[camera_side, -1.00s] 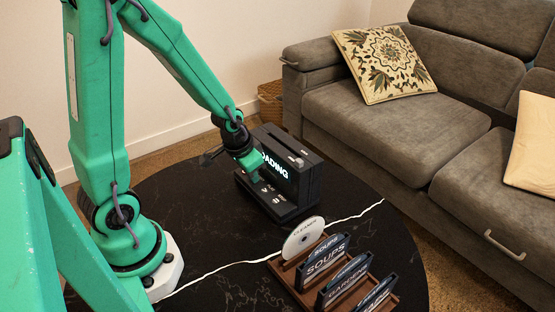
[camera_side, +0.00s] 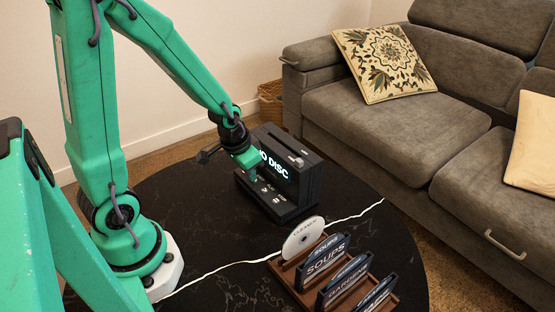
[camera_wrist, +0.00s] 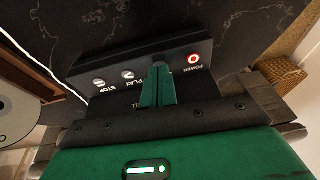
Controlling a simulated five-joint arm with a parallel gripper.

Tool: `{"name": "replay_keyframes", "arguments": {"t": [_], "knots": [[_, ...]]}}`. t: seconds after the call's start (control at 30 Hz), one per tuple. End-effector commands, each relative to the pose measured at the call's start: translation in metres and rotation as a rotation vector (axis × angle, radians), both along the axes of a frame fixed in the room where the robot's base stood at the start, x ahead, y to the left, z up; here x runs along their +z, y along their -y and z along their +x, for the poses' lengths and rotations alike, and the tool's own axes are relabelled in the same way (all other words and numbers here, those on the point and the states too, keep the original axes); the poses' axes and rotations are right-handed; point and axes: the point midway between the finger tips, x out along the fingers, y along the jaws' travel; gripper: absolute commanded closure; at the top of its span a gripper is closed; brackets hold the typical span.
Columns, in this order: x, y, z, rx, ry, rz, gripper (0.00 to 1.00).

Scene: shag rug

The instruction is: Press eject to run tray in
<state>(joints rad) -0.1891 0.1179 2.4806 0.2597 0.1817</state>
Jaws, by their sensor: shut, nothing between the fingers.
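The black disc player (camera_side: 305,180) stands on the dark round table. Its lit display shows "O DISC", with the start hidden behind my gripper. My gripper (camera_side: 252,176) is at the player's front, over the button ledge. In the wrist view my shut, empty gripper (camera_wrist: 160,68) points at the button strip (camera_wrist: 112,70), between the PLAY button (camera_wrist: 128,75) and the red-ringed POWER button (camera_wrist: 193,59). The STOP button (camera_wrist: 99,82) is beyond PLAY. The button under my fingertips is hidden, and I cannot tell whether they touch it. No extended tray shows.
A wooden rack (camera_side: 287,280) in front of the player holds a white disc (camera_side: 303,238) and several labelled cases (camera_side: 326,254). A grey sofa (camera_side: 400,120) is behind at right.

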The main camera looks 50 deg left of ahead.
Motion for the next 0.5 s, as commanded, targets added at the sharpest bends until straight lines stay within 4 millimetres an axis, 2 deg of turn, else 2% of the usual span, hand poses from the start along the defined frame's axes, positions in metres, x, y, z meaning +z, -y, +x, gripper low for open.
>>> {"name": "replay_keyframes", "arguments": {"t": [0.5], "knots": [[0.042, 0.002, -0.009, 0.0, 0.011, 0.002, 1.0]]}}
